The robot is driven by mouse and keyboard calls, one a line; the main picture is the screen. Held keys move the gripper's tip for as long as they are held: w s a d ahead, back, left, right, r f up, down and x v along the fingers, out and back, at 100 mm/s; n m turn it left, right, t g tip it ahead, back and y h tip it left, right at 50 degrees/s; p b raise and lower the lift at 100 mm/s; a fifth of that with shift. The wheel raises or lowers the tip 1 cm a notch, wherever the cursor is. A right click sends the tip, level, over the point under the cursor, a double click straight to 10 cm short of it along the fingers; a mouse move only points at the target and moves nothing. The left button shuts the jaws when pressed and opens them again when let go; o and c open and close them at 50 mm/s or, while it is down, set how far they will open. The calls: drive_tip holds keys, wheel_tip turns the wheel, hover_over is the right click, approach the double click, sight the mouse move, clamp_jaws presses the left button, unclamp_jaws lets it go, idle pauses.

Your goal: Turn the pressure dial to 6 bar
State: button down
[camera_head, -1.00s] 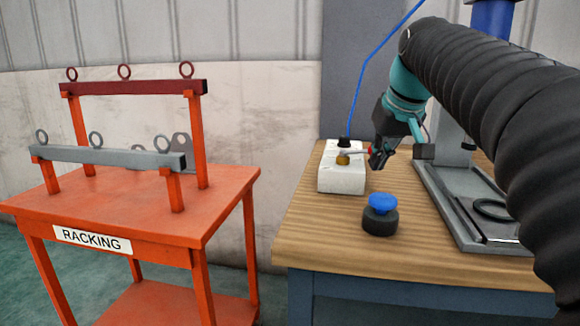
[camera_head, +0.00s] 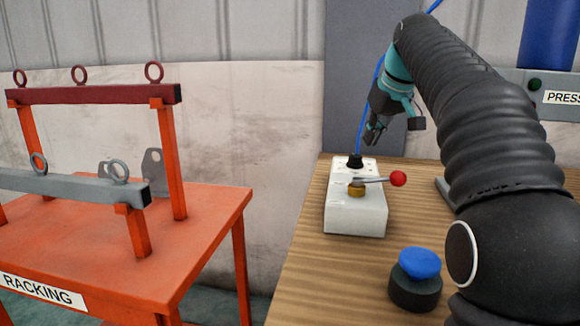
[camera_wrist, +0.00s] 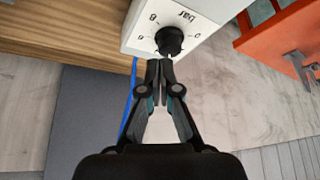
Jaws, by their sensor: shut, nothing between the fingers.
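The pressure dial is a black knob on a white box; in the wrist view the dial (camera_wrist: 170,40) sits amid a scale marked "bar" with several figures around it. Its exact setting is too small to read. In the head view the dial (camera_head: 354,161) shows on the far part of the white box (camera_head: 357,218). My gripper (camera_head: 371,136) is above and beyond the box's far end. In the wrist view my gripper (camera_wrist: 160,66) is shut and empty, its fingertips close to the knob; I cannot tell whether they touch.
A lever with a red ball (camera_head: 398,179) stands on a brass fitting on the box, pointing right. A blue push-button (camera_head: 419,263) stands nearer on the wooden bench (camera_head: 310,250). An orange racking table (camera_head: 190,240) is at left. A blue hose hangs behind my gripper.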

sight(354, 167)
drive_tip(key=shift+f+b, duration=1.4)
drive_tip(key=shift+f, duration=0.95)
drive_tip(key=shift+w+a, duration=0.1)
drive_tip(key=shift+a, duration=0.05)
drive_tip(key=shift+s+a+r+p, duration=0.1)
drive_tip(key=shift+s+a+p, duration=0.2)
drive_tip(key=shift+a+p, duration=0.45)
drive_tip(key=shift+a+p, duration=0.4)
drive_tip(key=shift+p, duration=0.35)
drive_tip(key=shift+s, duration=0.2)
drive_tip(key=shift+s, duration=0.25)
wheel_tip(354, 167, up, 2)
drive_tip(key=shift+p, duration=0.5)
drive_tip(key=shift+r, duration=1.95)
